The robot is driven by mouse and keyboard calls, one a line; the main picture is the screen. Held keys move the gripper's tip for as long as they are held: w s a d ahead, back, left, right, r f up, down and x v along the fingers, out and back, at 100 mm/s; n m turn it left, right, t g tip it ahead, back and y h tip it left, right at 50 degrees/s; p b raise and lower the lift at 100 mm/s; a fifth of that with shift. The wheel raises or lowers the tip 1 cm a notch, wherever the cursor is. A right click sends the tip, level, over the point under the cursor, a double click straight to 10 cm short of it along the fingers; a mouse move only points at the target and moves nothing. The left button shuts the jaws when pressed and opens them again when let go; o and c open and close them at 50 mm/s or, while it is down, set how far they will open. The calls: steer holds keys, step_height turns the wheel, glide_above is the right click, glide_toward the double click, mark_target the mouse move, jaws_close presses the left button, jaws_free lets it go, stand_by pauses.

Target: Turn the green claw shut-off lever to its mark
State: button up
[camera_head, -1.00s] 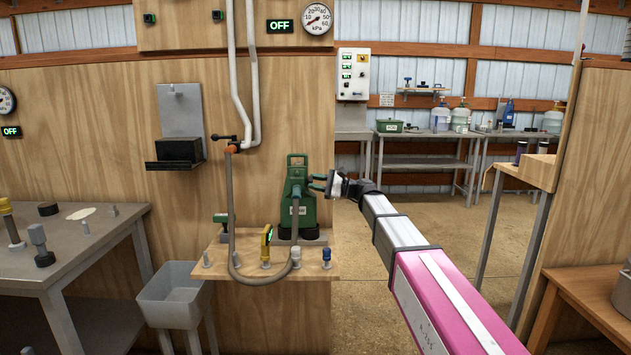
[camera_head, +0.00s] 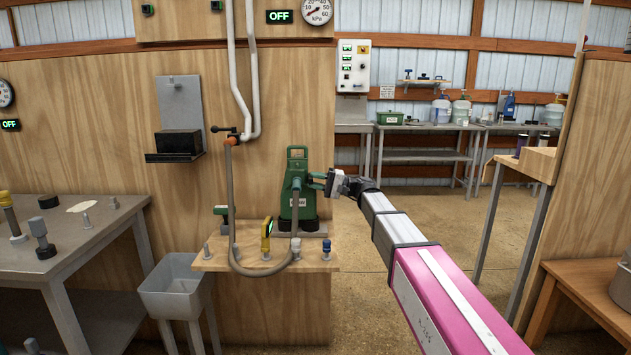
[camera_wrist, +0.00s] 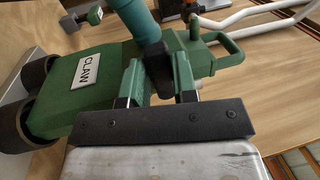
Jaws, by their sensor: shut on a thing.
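The green claw unit (camera_head: 298,196), labelled CLAW, stands upright on a small wooden shelf; its body fills the left of the wrist view (camera_wrist: 75,97). My gripper (camera_head: 322,183) reaches its right side from the right. In the wrist view, my gripper's two green fingers (camera_wrist: 157,80) are shut on a short dark lever (camera_wrist: 154,66), which sits between them at the base of a teal tube (camera_wrist: 136,17). The lever's far end and its mark cannot be made out. In the head view the lever is hidden by my gripper.
The wooden shelf (camera_head: 215,263) also holds a yellow-and-black device (camera_head: 266,236) and several pegs. A hose (camera_head: 231,200) loops in front of the claw unit. A grey bin (camera_head: 175,290) stands lower left. The floor right of the panel is open.

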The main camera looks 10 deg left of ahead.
stand_by(0.4)
steer(key=o, duration=0.9)
steer(key=shift+d, duration=0.1)
steer(key=v, duration=1)
steer(key=shift+d+f, duration=0.15)
steer(key=shift+d, duration=0.15)
steer(key=shift+w, duration=0.1)
steer(key=shift+f, duration=0.1)
